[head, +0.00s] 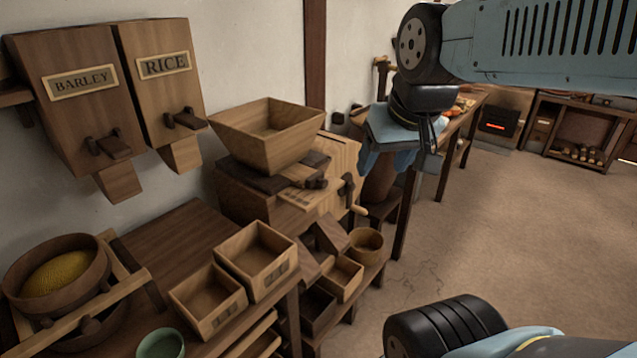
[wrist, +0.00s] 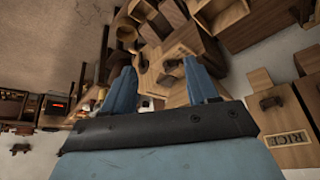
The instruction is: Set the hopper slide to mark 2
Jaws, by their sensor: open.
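The wooden hopper (head: 262,140) is a wide, open-topped funnel on the quern's box body by the wall. Below its front right corner is a dark slide knob (head: 316,183), beside a pale strip with small marks (head: 297,199). The marks are too small to read, so I cannot tell the slide's setting. My gripper (head: 392,160) hangs to the right of the quern, apart from the hopper and knob. In the wrist view my gripper (wrist: 161,85) has its two blue fingers spread with nothing held. The pale quern board (wrist: 165,72) shows beyond the fingers.
Barley (head: 80,95) and rice (head: 163,75) bins hang on the wall at left. Two open wooden boxes (head: 207,300) (head: 256,259) stand on the bench in front. A dark crank with a pale handle (head: 351,197) juts from the quern's right side. Floor at right is clear.

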